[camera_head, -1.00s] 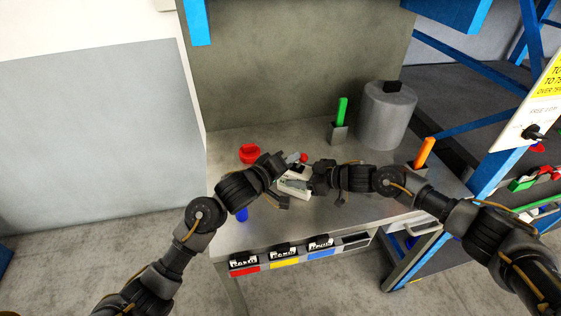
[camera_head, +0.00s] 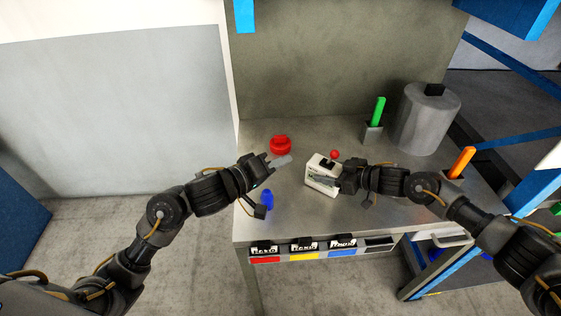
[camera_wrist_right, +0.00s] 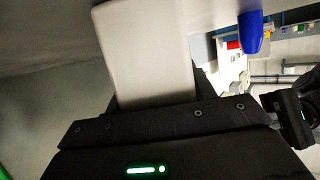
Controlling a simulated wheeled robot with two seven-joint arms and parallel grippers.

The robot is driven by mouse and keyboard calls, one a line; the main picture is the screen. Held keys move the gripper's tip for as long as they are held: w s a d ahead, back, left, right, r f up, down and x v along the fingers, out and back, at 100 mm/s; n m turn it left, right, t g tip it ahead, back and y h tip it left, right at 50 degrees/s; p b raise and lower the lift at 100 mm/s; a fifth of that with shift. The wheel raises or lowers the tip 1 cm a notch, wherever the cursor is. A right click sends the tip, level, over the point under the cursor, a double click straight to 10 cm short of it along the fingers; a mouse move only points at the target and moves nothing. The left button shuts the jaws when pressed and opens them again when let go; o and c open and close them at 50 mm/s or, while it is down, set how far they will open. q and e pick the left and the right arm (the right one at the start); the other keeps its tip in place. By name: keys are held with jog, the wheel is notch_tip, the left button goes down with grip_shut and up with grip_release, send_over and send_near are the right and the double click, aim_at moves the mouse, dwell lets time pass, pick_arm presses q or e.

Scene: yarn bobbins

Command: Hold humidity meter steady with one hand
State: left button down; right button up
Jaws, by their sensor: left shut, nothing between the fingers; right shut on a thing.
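The humidity meter (camera_head: 321,174) is a small white boxy device with a dark top part, standing over the middle of the metal table. My right gripper (camera_head: 340,180) is shut on it from the right side. In the right wrist view the meter's plain white face (camera_wrist_right: 145,50) rises from between the dark jaws (camera_wrist_right: 155,108), whose grip edges are partly hidden. My left gripper (camera_head: 279,164) is to the left of the meter, apart from it, shut and empty, near a red round object. I cannot tell whether the meter touches the table.
On the metal table (camera_head: 300,217) are a red round object (camera_head: 281,145), a blue object (camera_head: 267,198), a small red ball (camera_head: 334,154), a green stick in a holder (camera_head: 378,112), an orange stick (camera_head: 462,161) and a grey cylinder (camera_head: 428,120). Colored bins line the front edge.

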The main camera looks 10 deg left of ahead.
jog(key=o, duration=1.3)
